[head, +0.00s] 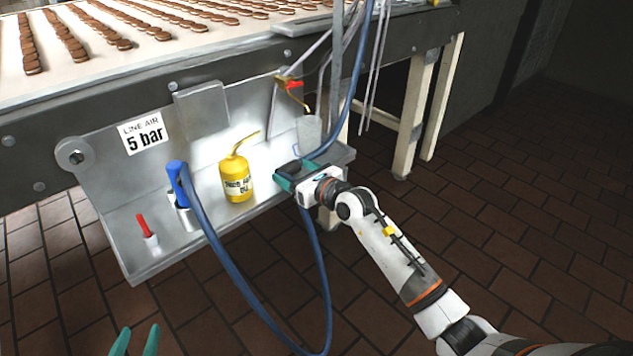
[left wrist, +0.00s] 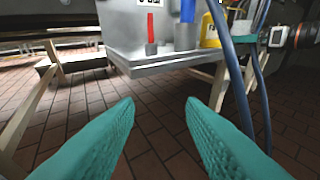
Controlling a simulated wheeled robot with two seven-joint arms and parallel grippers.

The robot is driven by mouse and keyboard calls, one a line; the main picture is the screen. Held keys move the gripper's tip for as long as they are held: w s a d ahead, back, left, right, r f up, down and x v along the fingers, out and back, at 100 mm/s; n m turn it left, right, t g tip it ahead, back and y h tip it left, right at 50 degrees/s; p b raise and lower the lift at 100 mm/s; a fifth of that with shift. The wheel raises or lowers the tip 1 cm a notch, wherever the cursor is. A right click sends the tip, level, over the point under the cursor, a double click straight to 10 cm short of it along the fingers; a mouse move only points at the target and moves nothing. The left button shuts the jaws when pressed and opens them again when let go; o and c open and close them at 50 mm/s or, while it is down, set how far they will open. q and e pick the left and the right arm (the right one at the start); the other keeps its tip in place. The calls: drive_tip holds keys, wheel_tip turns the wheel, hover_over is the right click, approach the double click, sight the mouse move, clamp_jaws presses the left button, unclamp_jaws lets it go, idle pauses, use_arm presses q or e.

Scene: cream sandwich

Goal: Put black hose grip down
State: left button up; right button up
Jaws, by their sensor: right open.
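My right gripper (head: 288,178) is open at the right end of the grey metal shelf, with its teal fingers over the shelf edge. A small dark part between those fingers may be the black hose grip; the gripper hides most of it, and I cannot tell whether it rests on the shelf. A blue hose (head: 322,275) hangs in a loop below this gripper and runs up to a blue handle (head: 178,178) standing in a holder on the shelf. My left gripper (head: 135,341) is at the bottom edge; the left wrist view shows its fingers (left wrist: 160,104) apart and empty.
The shelf (head: 135,277) also holds a yellow oil can (head: 236,178) and a red-handled tool (head: 143,225) in a cup. A conveyor with cookies (head: 150,60) runs behind. The tiled floor at right is clear.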

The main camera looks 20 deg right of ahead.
drive_tip(key=s+d+r+m+t+h+p, duration=0.15)
drive_tip(key=s+r+m+t, duration=0.3)
drive_tip(key=s+m, duration=0.45)
drive_tip(key=s+d+r+m+t+h+p, duration=0.1)
drive_tip(key=s+d+r+m+t+h, duration=0.15)
drive_tip(key=s+r+m, duration=0.45)
drive_tip(key=s+d+f+m+g+h, duration=0.3)
drive_tip(key=s+f+m+g+h, duration=0.45)
drive_tip(key=m, duration=0.85)
use_arm(q)
drive_tip(key=s+a+f+g+y, duration=0.2)
drive_tip(key=s+a+f+g, duration=0.1)
drive_tip(key=s+f+g, duration=0.3)
drive_tip(key=shift+s+f+g, duration=0.4)
drive_tip(key=shift+s+f, duration=0.25)
drive_tip(key=shift+f, duration=0.05)
use_arm(e)
drive_tip(key=s+a+f+m+g+y, duration=0.5)
drive_tip(key=s+a+f+g+y, duration=0.2)
drive_tip(key=s+a+f, duration=0.2)
wheel_tip(320, 180, down, 4)
drive_tip(key=s, duration=0.2)
drive_tip(key=shift+s+f+m, duration=0.25)
drive_tip(key=shift+s+m, duration=0.1)
drive_tip(key=shift+m, duration=0.05)
drive_tip(key=shift+d, duration=0.1)
